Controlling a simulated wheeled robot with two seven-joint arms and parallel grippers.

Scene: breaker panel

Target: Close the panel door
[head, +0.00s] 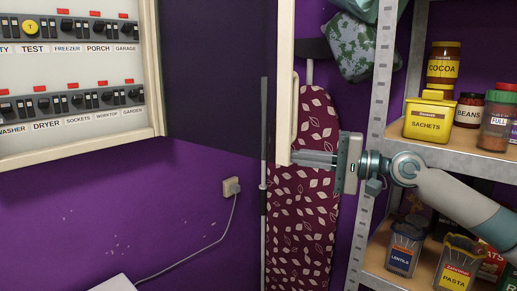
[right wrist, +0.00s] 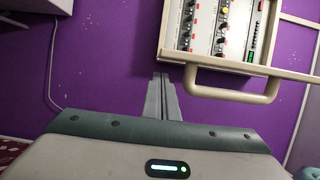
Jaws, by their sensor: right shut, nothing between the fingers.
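The breaker panel (head: 75,70) is on the purple wall at the left, with rows of labelled breakers in a cream frame. Its door (head: 215,80) stands open, with the dark inner face showing and a cream edge (head: 284,80) toward me. A cream bar handle (head: 295,105) is on the door's outer side; it shows clearly in the right wrist view (right wrist: 235,93). My right gripper (head: 295,157) is shut and empty, its tips by the lower end of the door edge, below the handle. In the right wrist view its fingertips (right wrist: 161,76) lie left of the handle. My left gripper is out of view.
A metal shelf unit (head: 455,150) with jars and tubs stands at the right, close to my right arm. An ironing board (head: 305,215) stands behind the door edge and gripper. A plugged socket (head: 231,187) with a cable is on the wall below the door.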

